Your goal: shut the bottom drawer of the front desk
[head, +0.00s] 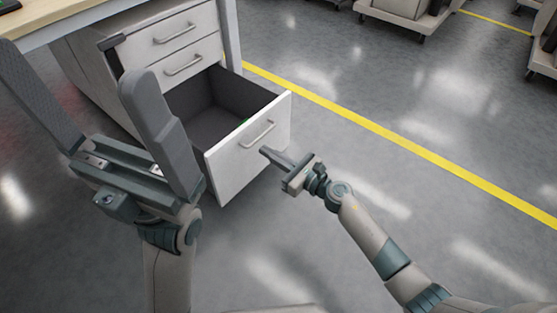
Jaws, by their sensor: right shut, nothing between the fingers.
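The front desk's white drawer unit (100,72) stands at the upper left. My left gripper (88,95) is open and empty, large in the foreground at the left, and hides part of the drawer unit and the drawer's left side.
The two drawers above, with handles (174,33) and (183,66), are shut. The wooden desk top (55,16) is at the upper left. A yellow floor line (400,138) crosses the grey floor. Trolleys (408,12) stand far back; the floor at right is clear.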

